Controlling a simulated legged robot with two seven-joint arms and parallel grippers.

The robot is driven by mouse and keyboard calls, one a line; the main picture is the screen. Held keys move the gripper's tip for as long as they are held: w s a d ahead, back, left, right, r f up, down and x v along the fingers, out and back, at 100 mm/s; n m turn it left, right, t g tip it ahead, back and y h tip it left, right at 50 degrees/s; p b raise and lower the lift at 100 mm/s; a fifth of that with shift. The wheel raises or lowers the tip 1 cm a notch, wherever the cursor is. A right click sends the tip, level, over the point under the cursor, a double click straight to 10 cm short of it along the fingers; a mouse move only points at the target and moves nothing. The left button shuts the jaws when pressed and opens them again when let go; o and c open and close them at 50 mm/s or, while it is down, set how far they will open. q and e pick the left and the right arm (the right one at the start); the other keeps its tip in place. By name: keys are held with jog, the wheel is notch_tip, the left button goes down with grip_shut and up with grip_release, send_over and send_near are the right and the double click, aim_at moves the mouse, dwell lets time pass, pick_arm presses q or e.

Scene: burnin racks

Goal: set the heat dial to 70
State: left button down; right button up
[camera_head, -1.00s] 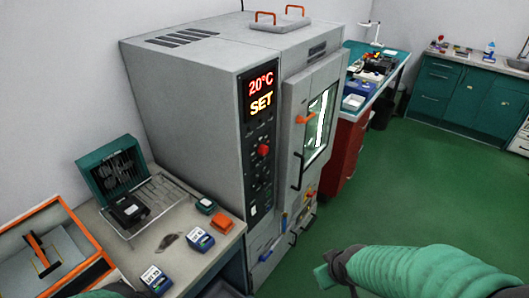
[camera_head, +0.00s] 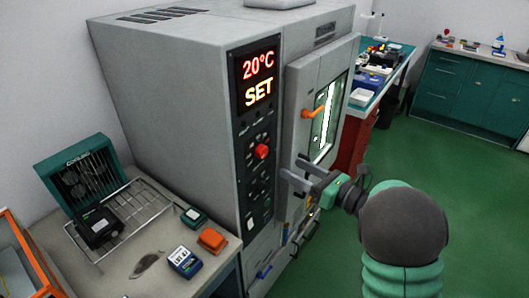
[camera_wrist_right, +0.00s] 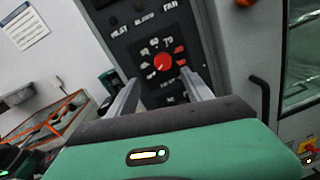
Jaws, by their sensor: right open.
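The heat dial is a red knob (camera_head: 262,151) on the dark control panel (camera_head: 257,195) of the grey oven. In the right wrist view the red dial (camera_wrist_right: 163,62) has a ring of marks, with 60 and 70 readable at its top. Its exact pointer setting is too small to tell. The display (camera_head: 258,79) reads 20°C and SET. My right gripper (camera_head: 291,168) is open and empty, in front of the panel, right of and slightly below the dial. In the wrist view its fingers (camera_wrist_right: 161,77) point towards the dial, apart from it. My left gripper is not visible.
The oven door (camera_head: 318,120) with an orange handle (camera_head: 315,112) is right of the panel, behind my right gripper. A bench (camera_head: 130,272) at left holds a wire rack (camera_head: 140,205), an orange box (camera_head: 211,240) and a blue box (camera_head: 184,262). Green floor at right is open.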

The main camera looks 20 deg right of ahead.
aim_at(265, 153)
jog(key=x, duration=0.5)
jog(key=p+x, duration=0.1)
jog(key=x, duration=0.4)
jog(key=shift+w+d, duration=0.2)
jog(key=shift+w, duration=0.15)
jog(key=shift+w+a+f, duration=0.1)
jog(key=shift+w+a, duration=0.05)
jog(key=shift+a, duration=0.15)
jog(key=shift+d, duration=0.15)
jog(key=c, duration=0.6)
grip_shut()
